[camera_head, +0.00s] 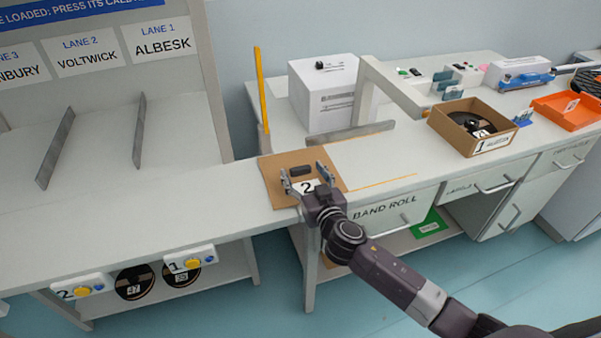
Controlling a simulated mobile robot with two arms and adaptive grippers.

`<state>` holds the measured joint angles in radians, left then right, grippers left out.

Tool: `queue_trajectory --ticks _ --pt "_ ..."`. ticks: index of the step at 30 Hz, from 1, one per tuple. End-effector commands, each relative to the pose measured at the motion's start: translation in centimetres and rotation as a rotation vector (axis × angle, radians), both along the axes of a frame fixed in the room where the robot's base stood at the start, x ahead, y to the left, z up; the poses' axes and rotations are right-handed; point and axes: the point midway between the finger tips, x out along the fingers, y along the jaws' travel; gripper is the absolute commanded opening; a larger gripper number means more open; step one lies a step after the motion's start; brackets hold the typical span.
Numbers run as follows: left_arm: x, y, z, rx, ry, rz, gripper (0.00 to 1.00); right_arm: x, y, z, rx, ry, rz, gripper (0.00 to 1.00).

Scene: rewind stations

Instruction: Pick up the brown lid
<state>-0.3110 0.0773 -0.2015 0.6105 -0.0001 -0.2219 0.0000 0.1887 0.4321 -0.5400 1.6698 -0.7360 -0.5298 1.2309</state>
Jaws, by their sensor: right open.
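The brown lid (272,192) lies flat on the white counter near its front edge. It has a dark block-shaped handle (300,170) in its middle and a white label with a "2" on its near side. My right gripper (303,174) is over the lid, its fingers open. One finger is at the left of the handle and one at the right, with a gap on each side. The picture does not show clearly how high the fingers are above the lid. The wrist covers part of the lid's near edge. My left gripper is not in view.
A yellow post (261,92) and a grey rail (350,133) stand behind the lid. A white box (323,93) and a white arch (392,88) are further back. An open brown box (447,131) with a black reel is at right. The counter at left is clear.

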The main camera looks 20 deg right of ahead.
Motion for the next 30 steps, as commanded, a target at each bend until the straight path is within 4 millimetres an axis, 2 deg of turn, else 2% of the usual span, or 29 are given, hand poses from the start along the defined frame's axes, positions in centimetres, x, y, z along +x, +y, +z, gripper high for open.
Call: queue_trajectory --ticks 6,10,15,27,30 --pt "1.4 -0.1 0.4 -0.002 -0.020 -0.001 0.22 2.2 0.1 -0.3 -0.001 0.000 0.000 0.64" --pt "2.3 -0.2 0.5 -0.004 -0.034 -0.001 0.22 2.4 0.1 -0.4 0.001 0.000 0.000 0.64" --pt "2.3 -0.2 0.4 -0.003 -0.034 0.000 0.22 2.4 0.1 -0.4 0.001 0.001 0.001 0.64" --pt "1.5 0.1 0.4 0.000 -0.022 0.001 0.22 2.4 0.1 -0.4 0.000 0.001 0.000 0.20" --pt "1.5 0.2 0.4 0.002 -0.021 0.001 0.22 2.4 0.1 -0.4 0.000 0.000 0.000 0.18"
